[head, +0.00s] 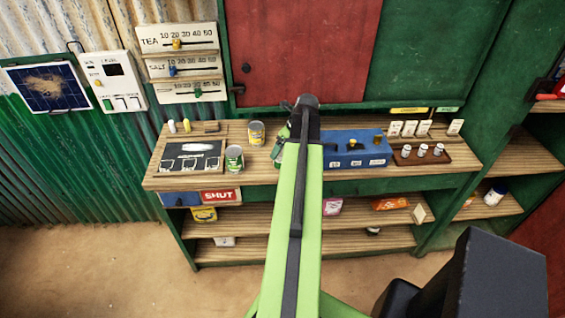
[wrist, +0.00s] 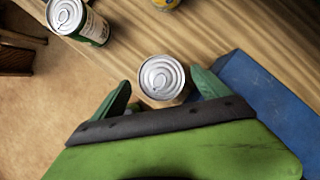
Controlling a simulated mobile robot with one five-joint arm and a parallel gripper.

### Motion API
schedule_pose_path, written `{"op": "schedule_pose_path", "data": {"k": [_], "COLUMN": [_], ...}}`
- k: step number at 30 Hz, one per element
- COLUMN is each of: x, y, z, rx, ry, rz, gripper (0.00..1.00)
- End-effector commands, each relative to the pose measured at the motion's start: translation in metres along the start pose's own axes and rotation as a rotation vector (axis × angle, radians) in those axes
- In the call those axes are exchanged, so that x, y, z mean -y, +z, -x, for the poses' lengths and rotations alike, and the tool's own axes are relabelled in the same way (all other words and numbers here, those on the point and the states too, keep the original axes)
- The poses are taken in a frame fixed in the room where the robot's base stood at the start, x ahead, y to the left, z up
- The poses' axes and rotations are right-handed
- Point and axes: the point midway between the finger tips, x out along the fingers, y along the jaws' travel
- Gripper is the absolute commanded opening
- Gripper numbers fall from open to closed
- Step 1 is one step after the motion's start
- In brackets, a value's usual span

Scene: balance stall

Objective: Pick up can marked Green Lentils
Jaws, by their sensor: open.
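My gripper (wrist: 161,80) is open, with one green finger on each side of a silver-topped can (wrist: 162,76). The can stands upright on the wooden counter, and its label cannot be read from above. In the head view my arm hides this can, and my gripper (head: 284,138) shows only partly over the counter. A green-labelled can (head: 234,158) stands to the left, apart from my gripper; it also shows in the wrist view (wrist: 78,20). A yellow can (head: 256,133) stands farther back. It shows in part at the wrist view's top edge (wrist: 166,4). I cannot read which can says Green Lentils.
A blue box (head: 357,148) stands just right of my gripper on the counter (head: 210,131). A dark tray board (head: 190,148) lies at the left. A brown rack (head: 424,158) with small white-topped pieces is at the right. Shelves with packets are below.

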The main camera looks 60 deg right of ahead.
Motion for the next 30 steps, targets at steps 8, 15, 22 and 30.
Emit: {"op": "schedule_pose_path", "data": {"k": [8, 15, 22, 30], "x": [0.003, 0.003, 0.003, 0.003], "y": [0.001, 0.003, 0.004, 0.004], "z": [-0.03, -0.052, -0.05, -0.05], "rx": [0.0, 0.0, 0.0, 0.0], "ry": [0.001, 0.001, 0.0, 0.0], "rz": [0.002, 0.0, 0.0, 0.0], "gripper": [0.87, 0.87, 0.76, 0.41]}}
